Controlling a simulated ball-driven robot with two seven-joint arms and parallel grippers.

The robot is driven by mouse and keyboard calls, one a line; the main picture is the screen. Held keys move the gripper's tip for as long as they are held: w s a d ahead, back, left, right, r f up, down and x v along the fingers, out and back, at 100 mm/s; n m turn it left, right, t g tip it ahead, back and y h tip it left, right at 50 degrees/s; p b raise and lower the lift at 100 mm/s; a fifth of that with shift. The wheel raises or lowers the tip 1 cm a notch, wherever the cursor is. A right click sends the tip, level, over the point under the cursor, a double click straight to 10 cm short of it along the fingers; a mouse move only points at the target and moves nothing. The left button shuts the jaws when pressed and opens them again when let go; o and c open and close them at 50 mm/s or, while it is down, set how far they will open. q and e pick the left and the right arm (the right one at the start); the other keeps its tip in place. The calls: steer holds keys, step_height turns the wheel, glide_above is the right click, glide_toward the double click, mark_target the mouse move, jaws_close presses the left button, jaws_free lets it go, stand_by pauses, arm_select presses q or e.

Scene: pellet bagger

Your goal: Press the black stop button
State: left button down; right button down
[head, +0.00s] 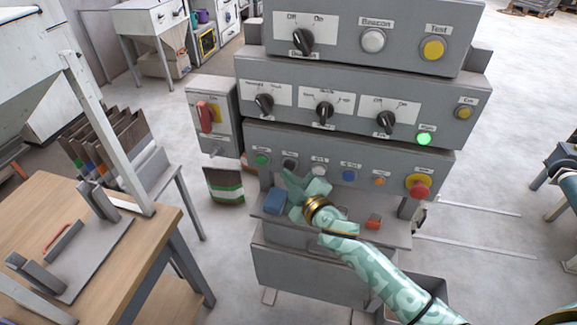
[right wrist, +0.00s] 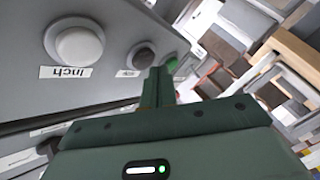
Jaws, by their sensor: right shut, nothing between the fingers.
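The black stop button (head: 290,164) is on the lowest panel of the grey console, second from the left, between a green button (head: 262,159) and a white one (head: 319,170). My right gripper (head: 288,177) is shut and empty, just in front of and below the black button. In the right wrist view the black button (right wrist: 141,55) shows just left of the shut fingertips (right wrist: 160,72), with the green button (right wrist: 172,65) at their right. I cannot tell whether the tips touch the panel. My left gripper is out of view.
The white button (right wrist: 78,46) is labelled Inch. A blue button (head: 349,175), an orange button (head: 379,181) and a red mushroom button (head: 419,188) lie further right. A shelf below holds a blue block (head: 274,202) and a red one (head: 374,221). A wooden table (head: 120,262) stands left.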

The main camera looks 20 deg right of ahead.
steer(key=shift+w+d, duration=0.2)
steer(key=shift+w, duration=0.05)
steer(key=shift+w+d, duration=0.15)
steer(key=shift+w, duration=0.1)
stand_by(0.6)
steer(key=shift+s, duration=0.1)
steer(key=shift+s+a+r+p, duration=0.1)
steer(key=shift+s+a+p, duration=0.25)
steer(key=shift+s+a, duration=0.15)
steer(key=shift+d, duration=0.1)
steer(key=s+a+p, duration=0.1)
steer(key=s+a, duration=0.2)
steer(key=s, duration=0.2)
steer(key=shift+a, duration=0.2)
stand_by(0.3)
